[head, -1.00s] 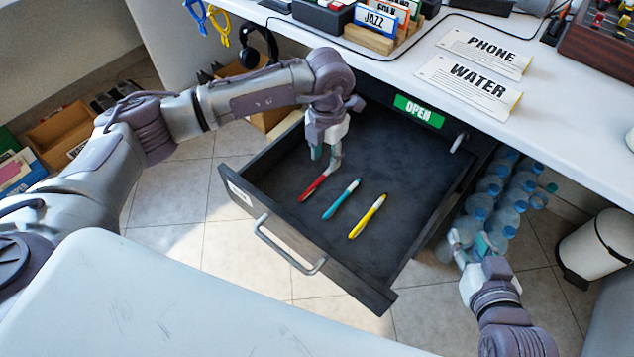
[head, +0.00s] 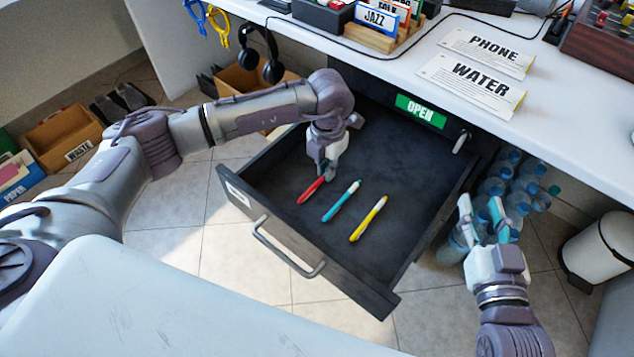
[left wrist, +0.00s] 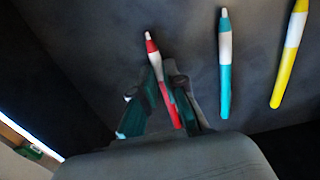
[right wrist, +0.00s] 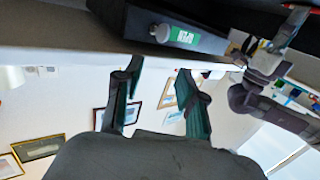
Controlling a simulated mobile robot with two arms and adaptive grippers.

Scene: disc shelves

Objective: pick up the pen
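A red pen (head: 311,190) with a white and grey end lies in the open drawer. A teal pen (head: 342,201) and a yellow pen (head: 368,218) lie to its right. My left gripper (head: 326,172) is down at the red pen's far end. In the left wrist view, the red pen (left wrist: 154,58) passes between the left fingers (left wrist: 164,84), which are close to its sides; I cannot tell whether both touch it. My right gripper (head: 482,205) is open and empty, right of the drawer near the bottles.
The dark drawer (head: 415,180) has raised walls and a front handle (head: 285,250). The white desk (head: 400,60) overhangs its back. Water bottles (head: 490,190) stand on the floor at right, near a white bin (head: 600,245). The drawer's right half is clear.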

